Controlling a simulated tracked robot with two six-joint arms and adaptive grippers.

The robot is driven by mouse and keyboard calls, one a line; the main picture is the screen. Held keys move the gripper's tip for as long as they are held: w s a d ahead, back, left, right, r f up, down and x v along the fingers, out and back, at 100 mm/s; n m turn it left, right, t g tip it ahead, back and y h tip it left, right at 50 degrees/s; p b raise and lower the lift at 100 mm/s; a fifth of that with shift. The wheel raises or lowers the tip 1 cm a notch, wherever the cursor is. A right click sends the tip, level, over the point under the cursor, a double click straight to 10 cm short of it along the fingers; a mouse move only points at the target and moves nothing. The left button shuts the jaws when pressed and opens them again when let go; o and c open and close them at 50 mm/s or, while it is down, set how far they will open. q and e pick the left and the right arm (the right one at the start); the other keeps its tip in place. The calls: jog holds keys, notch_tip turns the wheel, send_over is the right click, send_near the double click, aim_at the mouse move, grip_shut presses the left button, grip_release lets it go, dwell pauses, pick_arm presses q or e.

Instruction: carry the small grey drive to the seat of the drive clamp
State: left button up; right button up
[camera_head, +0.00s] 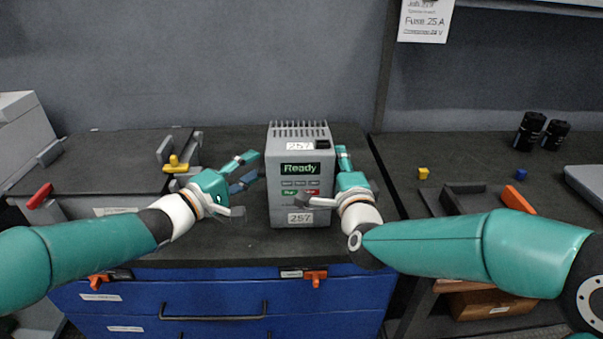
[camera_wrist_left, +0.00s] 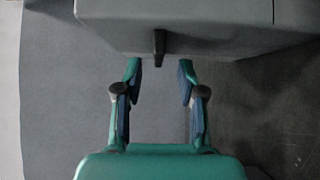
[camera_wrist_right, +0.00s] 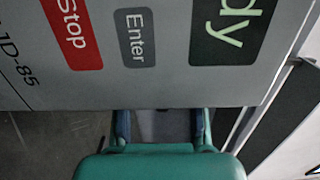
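The small grey drive (camera_head: 302,178) stands upright on the workbench, its lit "Ready" display facing me. Its front panel fills the top of the right wrist view (camera_wrist_right: 165,85). My left gripper (camera_head: 250,168) is open and empty, just left of the drive. In the left wrist view its fingers (camera_wrist_left: 159,80) are apart below a grey body with a dark peg (camera_wrist_left: 158,48). My right gripper (camera_head: 345,165) is at the drive's right side; its fingers look apart, but the tips are hidden behind the drive's edge (camera_wrist_right: 160,118). I cannot tell which fixture is the drive clamp.
Grey upright jaws with a yellow handle (camera_head: 177,164) stand left on the bench; a red handle (camera_head: 40,196) is further left. On the right bench are a black frame (camera_head: 460,202), an orange block (camera_head: 517,198) and two black cylinders (camera_head: 530,131).

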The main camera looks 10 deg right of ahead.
jog(key=shift+w, duration=1)
pick_arm(q)
jog(key=shift+x, duration=1)
jog(key=c, duration=0.7)
pick_arm(e)
jog(key=c, duration=0.7)
pick_arm(q)
grip_shut()
pick_arm(e)
grip_shut()
pick_arm(q)
jog(key=shift+f, duration=0.1)
pick_arm(e)
jog(key=shift+f, duration=0.1)
pick_arm(q)
jog(key=shift+r, duration=0.3)
pick_arm(e)
jog(key=shift+r, duration=0.3)
